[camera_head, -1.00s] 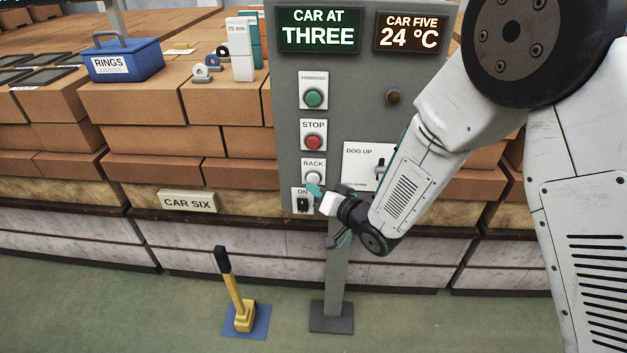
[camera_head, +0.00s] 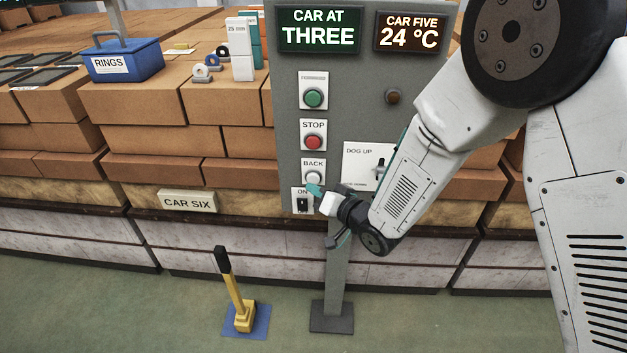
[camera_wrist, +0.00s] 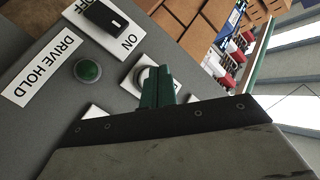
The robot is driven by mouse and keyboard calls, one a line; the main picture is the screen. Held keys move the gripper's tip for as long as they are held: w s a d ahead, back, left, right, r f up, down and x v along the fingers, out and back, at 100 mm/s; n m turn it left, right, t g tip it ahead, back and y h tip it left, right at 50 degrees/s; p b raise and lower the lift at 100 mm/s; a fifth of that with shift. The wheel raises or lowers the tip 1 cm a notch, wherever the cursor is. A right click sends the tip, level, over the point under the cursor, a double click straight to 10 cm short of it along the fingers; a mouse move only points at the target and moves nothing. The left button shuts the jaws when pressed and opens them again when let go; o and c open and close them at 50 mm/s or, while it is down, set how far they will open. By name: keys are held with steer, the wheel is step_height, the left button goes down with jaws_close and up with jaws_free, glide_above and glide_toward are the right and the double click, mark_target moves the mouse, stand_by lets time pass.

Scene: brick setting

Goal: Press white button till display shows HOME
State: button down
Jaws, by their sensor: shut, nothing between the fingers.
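The white button (camera_head: 313,179) sits on the grey panel under the label BACK, below the green and red buttons. The green display (camera_head: 319,30) at the panel's top reads CAR AT THREE. My gripper (camera_head: 314,190) is shut and empty, its teal fingertips at the lower edge of the white button. In the wrist view my gripper (camera_wrist: 158,85) covers part of the white button (camera_wrist: 140,76), whose pale rim shows beside the fingers. I cannot tell whether the fingertips touch it or whether it is pushed in.
The black ON switch (camera_head: 302,204) is just below the white button. A red STOP button (camera_head: 313,143) and a green button (camera_head: 313,98) are above. A DOG UP lever plate (camera_head: 362,160) is to the right.

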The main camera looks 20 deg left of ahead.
steer(key=shift+w, duration=0.1)
steer(key=shift+w+a, duration=0.1)
steer(key=shift+w, duration=0.2)
